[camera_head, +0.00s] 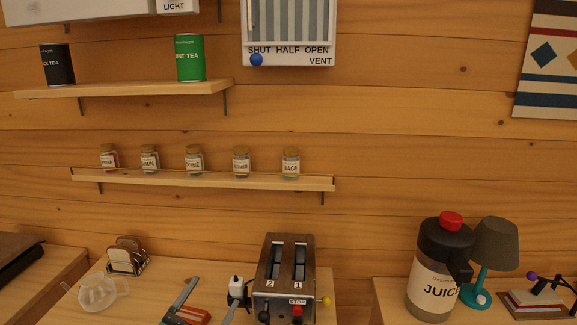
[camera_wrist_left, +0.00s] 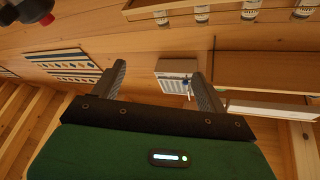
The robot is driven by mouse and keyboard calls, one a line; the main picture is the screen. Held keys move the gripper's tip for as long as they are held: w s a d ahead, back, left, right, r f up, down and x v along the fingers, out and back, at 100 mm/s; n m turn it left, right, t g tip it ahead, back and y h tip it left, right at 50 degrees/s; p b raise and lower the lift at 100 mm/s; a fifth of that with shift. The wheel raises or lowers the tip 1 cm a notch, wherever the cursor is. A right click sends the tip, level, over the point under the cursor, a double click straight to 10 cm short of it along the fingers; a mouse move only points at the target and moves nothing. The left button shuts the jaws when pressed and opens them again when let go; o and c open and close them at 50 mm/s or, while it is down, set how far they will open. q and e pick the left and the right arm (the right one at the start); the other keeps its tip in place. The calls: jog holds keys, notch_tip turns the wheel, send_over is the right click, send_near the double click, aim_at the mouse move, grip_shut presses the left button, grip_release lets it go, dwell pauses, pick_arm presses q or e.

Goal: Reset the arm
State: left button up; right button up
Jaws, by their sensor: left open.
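My left gripper (camera_wrist_left: 158,70) shows in the left wrist view, with two dark fingers spread wide apart and nothing between them. Its body is green with a lit panel. That view is upside down, and the wall vent (camera_wrist_left: 174,72) appears beyond the gap between the fingers, near the right finger. I cannot make out the left gripper clearly in the head view. My right gripper is not in either view.
The juice jug (camera_head: 430,285) and lamp (camera_head: 497,240) stand to the right. Spice jars (camera_head: 194,161) line the lower shelf (camera_head: 225,180); tea tins (camera_head: 190,58) stand above. The vent (camera_head: 288,30) is on the wall.

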pick_arm(q)
jog(key=s+a+f+n+g+y, duration=0.3)
jog(key=s+a+f+n+y, duration=0.15)
jog(key=f, duration=0.25)
jog(key=s+a+f+n+g+y, duration=0.3)
jog(key=a+f+n+y, duration=0.15)
jog(key=f+y, duration=0.2)
jog(key=s+d+f+g+h, duration=0.1)
jog(key=s+f+g, duration=0.45)
jog(key=s, duration=0.45)
jog(key=s+d+f+g+h, duration=0.1)
jog(key=s+f+g, duration=0.45)
jog(key=s, duration=0.45)
notch_tip(320, 180, down, 31)
jog(key=m, duration=0.1)
jog(key=s+a+f+g, duration=0.1)
jog(key=s+f, duration=0.9)
jog(key=s+a+f+g, duration=0.1)
jog(key=s+a+f, duration=0.1)
jog(key=s+f, duration=0.7)
jog(key=shift+s+a+f, duration=0.3)
jog(key=shift+s+f, duration=0.05)
jog(key=shift+f, duration=0.1)
